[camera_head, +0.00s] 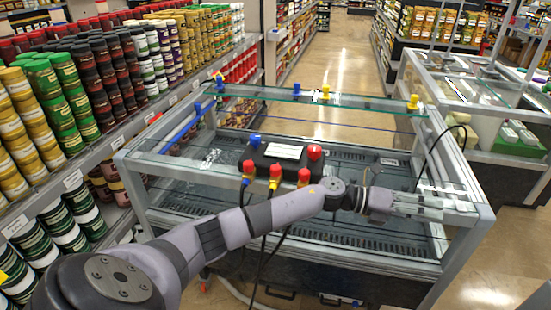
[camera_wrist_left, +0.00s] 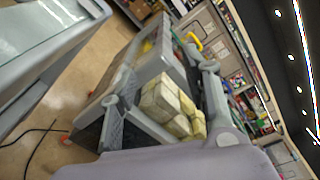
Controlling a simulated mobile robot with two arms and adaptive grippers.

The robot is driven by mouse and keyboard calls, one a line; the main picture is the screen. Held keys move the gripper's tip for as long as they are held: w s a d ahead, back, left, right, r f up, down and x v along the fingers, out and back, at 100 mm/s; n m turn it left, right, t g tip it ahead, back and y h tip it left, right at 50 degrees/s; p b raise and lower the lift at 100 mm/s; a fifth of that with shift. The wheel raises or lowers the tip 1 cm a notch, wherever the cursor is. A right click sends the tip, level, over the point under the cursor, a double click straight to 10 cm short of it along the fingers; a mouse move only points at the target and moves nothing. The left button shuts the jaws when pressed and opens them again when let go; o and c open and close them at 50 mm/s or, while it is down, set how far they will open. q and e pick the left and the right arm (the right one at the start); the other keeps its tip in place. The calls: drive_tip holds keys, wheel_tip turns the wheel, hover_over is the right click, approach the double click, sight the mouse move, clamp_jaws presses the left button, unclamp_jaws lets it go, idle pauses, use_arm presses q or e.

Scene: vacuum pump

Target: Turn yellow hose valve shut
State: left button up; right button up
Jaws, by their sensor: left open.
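A black pump box (camera_head: 285,157) with a white label, a blue knob and a red knob sits on the glass-topped case. Red-topped fittings with yellow parts (camera_head: 275,182) stand along its front, with hoses hanging down. Small yellow valve-like pieces stand on the back rail, one near the middle (camera_head: 325,92) and one at the right (camera_head: 413,102). Which is the hose valve I cannot tell. My left arm crosses in front of the box. My left gripper (camera_head: 435,206) is open and empty over the case's right side, well right of the box. My right gripper is out of view.
The case's grey metal frame (camera_head: 470,215) surrounds the glass. A black cable (camera_head: 432,150) loops at its right. Shelves of stacked cans (camera_head: 75,95) line the left. A second case (camera_head: 470,85) stands at the right. The aisle floor behind is clear.

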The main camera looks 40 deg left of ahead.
use_arm(q)
drive_tip(key=s+a+r+m+g+y, duration=0.1)
drive_tip(key=a+r+m+g+y, duration=0.3)
drive_tip(key=m, duration=0.3)
wheel_tip(320, 180, up, 14)
drive_tip(key=m+g+y+p, duration=0.3)
drive_tip(key=g+y, duration=0.1)
drive_tip(key=y, duration=0.7)
hover_over(276, 167)
wheel_tip(276, 167, down, 17)
drive_tip(key=shift+a+r+p, duration=0.1)
drive_tip(key=shift+p, duration=0.8)
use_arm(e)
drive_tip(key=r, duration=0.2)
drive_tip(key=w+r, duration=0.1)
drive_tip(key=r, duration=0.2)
use_arm(q)
clamp_jaws()
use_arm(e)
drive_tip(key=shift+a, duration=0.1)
